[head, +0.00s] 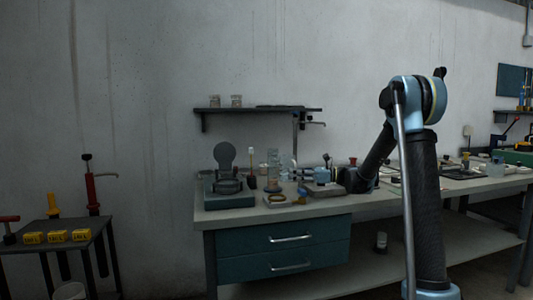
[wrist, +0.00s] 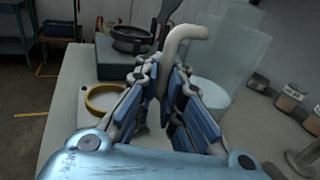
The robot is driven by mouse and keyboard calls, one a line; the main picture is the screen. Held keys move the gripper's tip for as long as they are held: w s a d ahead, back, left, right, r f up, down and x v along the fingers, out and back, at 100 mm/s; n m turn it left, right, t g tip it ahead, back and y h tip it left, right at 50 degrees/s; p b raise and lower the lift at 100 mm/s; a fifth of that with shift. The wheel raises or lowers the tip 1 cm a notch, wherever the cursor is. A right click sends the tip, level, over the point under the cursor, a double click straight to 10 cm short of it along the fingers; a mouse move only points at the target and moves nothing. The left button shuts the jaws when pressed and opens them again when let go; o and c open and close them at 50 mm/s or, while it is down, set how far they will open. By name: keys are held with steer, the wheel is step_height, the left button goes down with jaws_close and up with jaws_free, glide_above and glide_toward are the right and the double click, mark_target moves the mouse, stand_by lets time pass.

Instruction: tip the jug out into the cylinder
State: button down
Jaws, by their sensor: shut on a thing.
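My gripper (wrist: 170,75) is shut on the pale curved handle (wrist: 184,38) of a see-through jug (wrist: 228,45). The jug looks roughly upright in the wrist view, and I cannot tell its contents. In the head view my gripper (head: 306,173) is small, low over the left part of the bench, with the jug faint at its left. A tall clear vessel, likely the cylinder (head: 272,160), stands just left of it. I cannot pick the cylinder out clearly in the wrist view.
A dark round device on a teal base (head: 229,201) stands at the bench's left end. A yellow ring (wrist: 103,99) lies near my gripper. A wall shelf (head: 258,109) with jars hangs above. More items stand along the bench (head: 375,206) to the right.

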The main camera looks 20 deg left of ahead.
steer(key=s+a+r+n+g, duration=0.2)
steer(key=s+a+r+g, duration=0.1)
steer(key=s+a, duration=0.4)
steer(key=a+r, duration=0.1)
steer(key=a, duration=0.2)
steer(key=shift+s+r+g+h, duration=0.2)
steer(key=shift+s+g+h, duration=0.1)
steer(key=shift+s+h, duration=0.1)
